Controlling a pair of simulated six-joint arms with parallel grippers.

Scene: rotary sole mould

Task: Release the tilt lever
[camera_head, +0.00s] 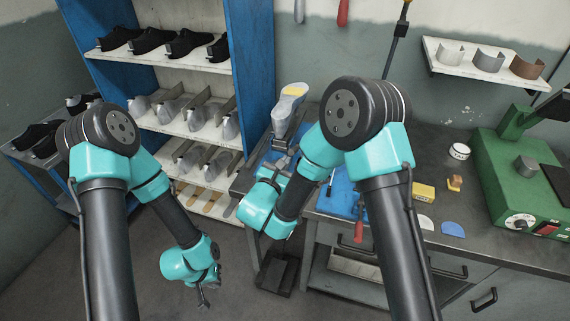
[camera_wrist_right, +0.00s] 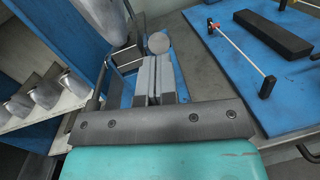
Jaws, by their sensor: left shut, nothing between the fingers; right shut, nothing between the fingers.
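The sole mould (camera_head: 288,100), a grey sole-shaped form with a yellow patch, stands tilted at the left end of the bench in the head view. A round grey knob (camera_wrist_right: 158,43), perhaps the end of the tilt lever, is just beyond my right fingertips in the right wrist view. I cannot tell whether they touch it. My right gripper (camera_wrist_right: 155,62) is shut and empty, its two grey fingers side by side. In the head view it is beside the mould's base, partly hidden by my wrist. My left gripper (camera_head: 203,298) is shut and empty, hanging low, away from the mould.
A blue mat (camera_wrist_right: 215,70) with a thin rod and a dark block lies right of my right gripper. A shelf rack (camera_head: 180,72) with shoes and lasts stands at the left. A green machine (camera_head: 510,180) and a white cup (camera_head: 459,151) are on the bench's right.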

